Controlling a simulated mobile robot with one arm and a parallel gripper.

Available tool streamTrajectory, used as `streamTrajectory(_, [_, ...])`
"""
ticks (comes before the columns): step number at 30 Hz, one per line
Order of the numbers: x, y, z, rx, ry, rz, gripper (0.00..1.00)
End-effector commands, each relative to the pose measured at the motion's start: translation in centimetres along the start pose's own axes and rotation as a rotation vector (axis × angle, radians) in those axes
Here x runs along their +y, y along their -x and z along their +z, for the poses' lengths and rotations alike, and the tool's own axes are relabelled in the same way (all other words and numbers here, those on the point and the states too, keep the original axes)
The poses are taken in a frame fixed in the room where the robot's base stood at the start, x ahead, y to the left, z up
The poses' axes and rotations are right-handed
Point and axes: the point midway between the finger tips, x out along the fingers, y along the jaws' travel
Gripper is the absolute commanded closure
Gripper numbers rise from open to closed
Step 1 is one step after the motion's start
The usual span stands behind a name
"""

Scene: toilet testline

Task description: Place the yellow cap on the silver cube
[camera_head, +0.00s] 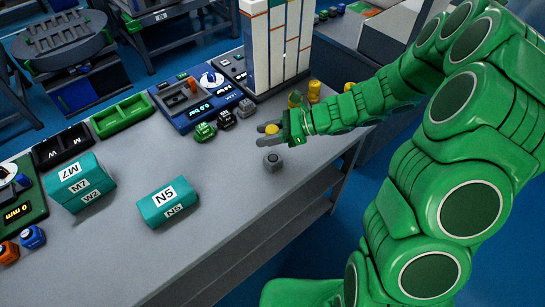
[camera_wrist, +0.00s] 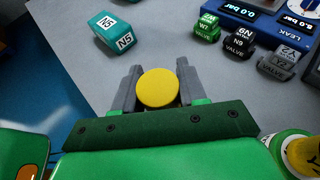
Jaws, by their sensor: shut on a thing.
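My gripper (camera_head: 268,134) is shut on the yellow cap (camera_head: 272,129), above the table. In the wrist view, the round yellow top of the cap (camera_wrist: 157,88) shows between the two grey fingers (camera_wrist: 157,90). The silver cube (camera_head: 272,161) is a small grey block on the table near its front edge. In the head view it appears just below my gripper, with the cap apart from it. I do not see the cube in the wrist view.
Teal boxes N5 (camera_head: 168,202) and M7 (camera_head: 78,182) stand to the left. Green (camera_head: 205,132) and black (camera_head: 226,119) valve blocks sit behind, near the blue gauge panel (camera_head: 187,99). Several yellow pieces (camera_head: 314,91) stand by the white cabinet (camera_head: 276,45). The table between N5 and the cube is clear.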

Motion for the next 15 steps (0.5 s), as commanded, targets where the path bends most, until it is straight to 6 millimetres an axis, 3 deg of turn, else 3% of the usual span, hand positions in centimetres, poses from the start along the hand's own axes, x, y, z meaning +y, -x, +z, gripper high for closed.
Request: streamTrajectory(15, [0.2,-1.5,-4.0,-0.002,0.0,0.005,0.87])
